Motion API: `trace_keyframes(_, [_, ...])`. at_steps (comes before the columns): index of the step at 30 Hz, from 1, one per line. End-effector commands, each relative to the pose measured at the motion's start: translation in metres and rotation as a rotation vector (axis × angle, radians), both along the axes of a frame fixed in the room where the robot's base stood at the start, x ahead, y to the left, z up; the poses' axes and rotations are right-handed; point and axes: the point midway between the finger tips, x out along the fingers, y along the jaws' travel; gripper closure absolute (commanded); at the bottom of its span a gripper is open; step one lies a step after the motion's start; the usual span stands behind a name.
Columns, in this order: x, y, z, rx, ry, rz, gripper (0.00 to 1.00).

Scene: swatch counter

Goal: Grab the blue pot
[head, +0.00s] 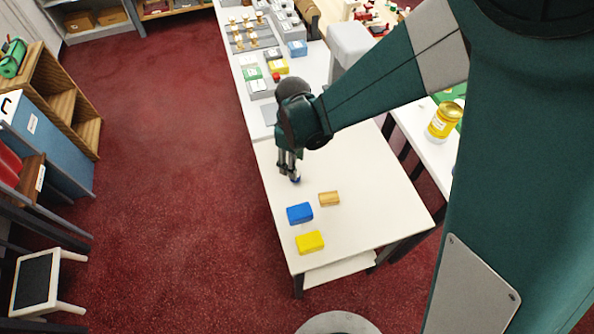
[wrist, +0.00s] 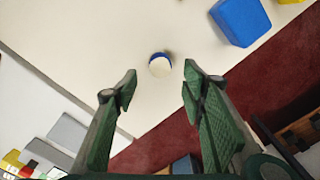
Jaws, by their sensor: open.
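The blue pot (wrist: 160,65) is small and round, with a blue rim and a pale top, on the white table. In the wrist view it lies just beyond my open fingertips, centred in the gap between them and touching neither in the picture. In the head view only a small blue part of the pot (head: 296,180) shows beside my fingertips. My gripper (head: 289,172) points down over the table, open and empty. Its two green fingers (wrist: 160,80) stand apart in the wrist view. I cannot tell the exact height above the pot.
A blue block (head: 299,213), a yellow block (head: 310,242) and a tan wooden block (head: 329,198) lie on the white table (head: 380,215) nearby. The blue block (wrist: 240,20) is upper right in the wrist view. A counter with swatches (head: 250,72) adjoins behind. Red carpet lies left.

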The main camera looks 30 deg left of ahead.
Motion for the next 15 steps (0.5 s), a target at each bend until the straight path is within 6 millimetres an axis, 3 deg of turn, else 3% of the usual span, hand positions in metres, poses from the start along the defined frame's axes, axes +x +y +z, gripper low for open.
trace_keyframes(15, [0.0, -0.0003, -0.007, 0.0, 0.0, 0.0, 0.59])
